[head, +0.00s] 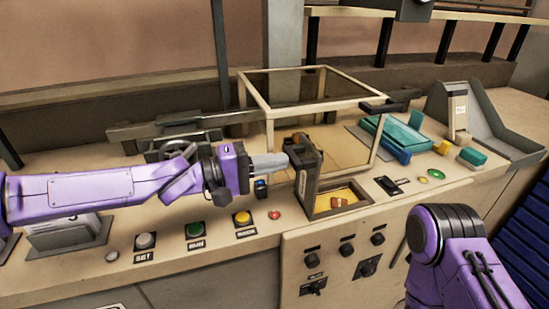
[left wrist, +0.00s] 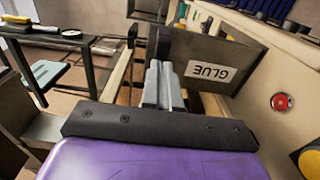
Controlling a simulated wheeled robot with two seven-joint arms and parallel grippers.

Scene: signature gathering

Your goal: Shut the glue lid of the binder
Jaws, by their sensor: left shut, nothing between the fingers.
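The binder's glue lid (head: 309,172) stands raised, close to upright, at the left side of the open glue box (head: 367,200), where amber glue and a brownish lump show. In the left wrist view the lid (left wrist: 225,55) is a dark plate with a white label reading GLUE, upside down. My left gripper (head: 285,160) is shut and empty, its tips right at the lid's left side. In the left wrist view its fingers (left wrist: 158,70) overlap the lid's edge; I cannot tell whether they touch it. My right gripper is not in view.
A clear-walled framed cover (head: 268,92) stands behind the glue box. Push buttons, including a green one (head: 194,230) and a red one (head: 274,215), line the front edge. My right arm is at lower right.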

